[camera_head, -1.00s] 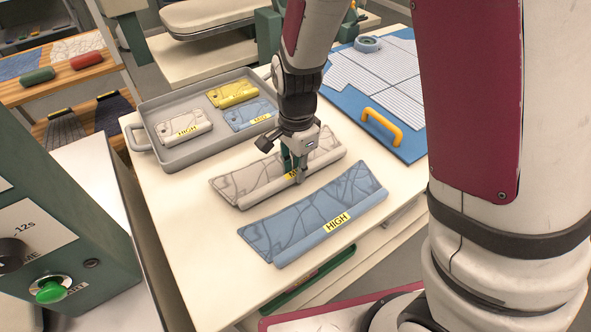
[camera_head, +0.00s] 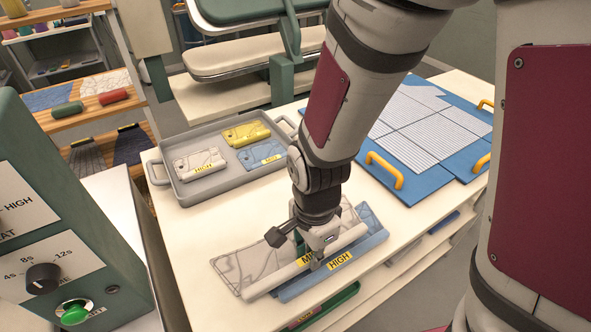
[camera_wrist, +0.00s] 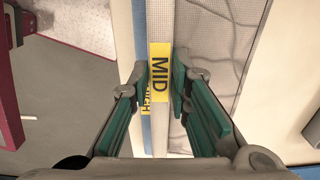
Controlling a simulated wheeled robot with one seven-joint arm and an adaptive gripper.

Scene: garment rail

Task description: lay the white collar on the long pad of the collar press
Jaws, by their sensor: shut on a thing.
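The white collar (camera_head: 240,268), with a marbled pattern and a yellow MID tag, is in my gripper (camera_head: 318,262), which is shut on its rolled band. In the wrist view the green-padded fingers (camera_wrist: 158,95) stand on either side of the band beside the MID tag (camera_wrist: 159,70). The collar overlaps the blue collar (camera_head: 365,236) with a HIGH tag and appears raised above it. A press with a pale-edged pad (camera_head: 255,62) and a dark green pad above stands at the back; which pad is the long one is unclear.
A grey tray (camera_head: 160,178) holds small white, yellow and blue tagged pieces. A blue board (camera_head: 425,180) with yellow handles lies at the right of the table (camera_head: 210,225). A green control box (camera_head: 60,180) with a dial and green button stands at left. Shelves stand behind it.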

